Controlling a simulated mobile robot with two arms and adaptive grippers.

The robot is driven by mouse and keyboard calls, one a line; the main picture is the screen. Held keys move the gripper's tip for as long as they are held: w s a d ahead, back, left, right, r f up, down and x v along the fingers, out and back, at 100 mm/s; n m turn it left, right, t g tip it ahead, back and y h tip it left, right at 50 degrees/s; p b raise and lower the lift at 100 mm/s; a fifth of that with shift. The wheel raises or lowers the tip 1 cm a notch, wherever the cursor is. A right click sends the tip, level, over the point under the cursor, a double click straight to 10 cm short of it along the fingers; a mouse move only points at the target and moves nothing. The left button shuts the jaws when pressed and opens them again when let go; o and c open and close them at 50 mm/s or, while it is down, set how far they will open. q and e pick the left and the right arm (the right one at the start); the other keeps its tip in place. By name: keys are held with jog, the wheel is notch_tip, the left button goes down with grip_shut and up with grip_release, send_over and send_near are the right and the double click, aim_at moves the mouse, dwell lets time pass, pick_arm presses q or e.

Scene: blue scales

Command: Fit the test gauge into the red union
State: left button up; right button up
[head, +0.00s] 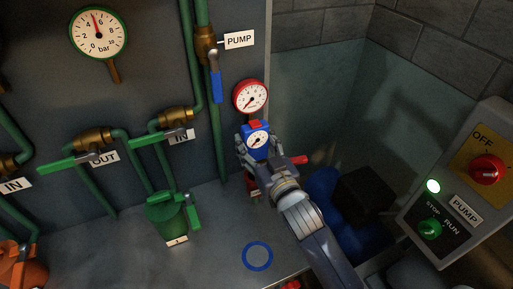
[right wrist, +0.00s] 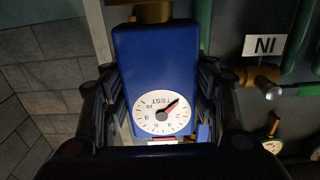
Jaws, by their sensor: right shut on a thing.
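The test gauge (head: 258,141) is a blue block with a white dial. My right gripper (head: 256,147) is shut on it, in front of the wall pipe. In the right wrist view, the test gauge (right wrist: 155,65) sits between the two dark fingers, its dial marked TEST. A red piece (head: 254,124) shows just above the block, and more red (head: 250,184) shows below the gripper. I cannot tell which is the red union, or whether the gauge touches it; gauge and gripper hide that area. My left gripper is not in view.
A red-rimmed gauge (head: 250,97) is close above my right gripper, and a red lever (head: 299,160) is beside it. A blue-handled PUMP valve (head: 215,80) is up left. A green can (head: 171,219) and a blue ring (head: 257,256) are on the grey surface.

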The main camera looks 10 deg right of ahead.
aim_at(259, 156)
jog(key=shift+s+a+f+b, duration=0.1)
jog(key=shift+f+b, duration=0.4)
jog(key=shift+f, duration=0.35)
jog(key=shift+w+f, duration=0.25)
jog(key=shift+f, duration=0.05)
jog(key=shift+w+d, duration=0.25)
jog(key=shift+s, duration=0.2)
jog(key=shift+a, duration=0.1)
jog(key=shift+w+f+b, duration=0.1)
jog(key=shift+f+b, duration=0.25)
jog(key=shift+f, duration=0.2)
jog(key=o, duration=1.7)
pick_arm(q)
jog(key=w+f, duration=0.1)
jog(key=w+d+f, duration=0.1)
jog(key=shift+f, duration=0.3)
pick_arm(e)
jog(key=shift+o, duration=0.2)
